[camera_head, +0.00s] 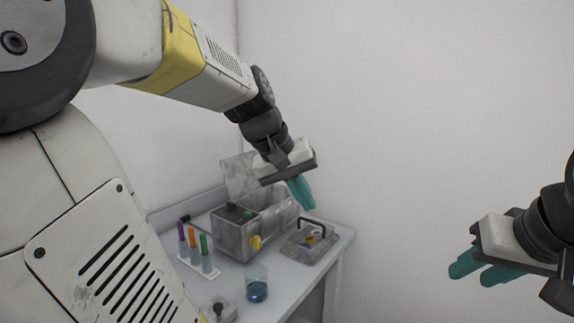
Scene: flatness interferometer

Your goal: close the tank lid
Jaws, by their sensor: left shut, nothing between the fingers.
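The tank (233,240) is a grey marbled box on the bench, with a dark top area and a yellow knob on its front. Its lid (238,172) looks like the upright grey panel at its back, standing raised; part of it is hidden behind my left gripper. My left gripper (305,203) is shut and empty, with teal fingers pointing down, above and to the right of the tank. I cannot tell whether it touches the lid. My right gripper (466,272) is open and empty at the far right, away from the bench.
A rack (207,272) with several coloured tubes stands left of the tank. A beaker of blue liquid (257,289) stands in front. A grey tray with a black handle (300,249) sits right of the tank. A small grey object (219,312) is at the near edge.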

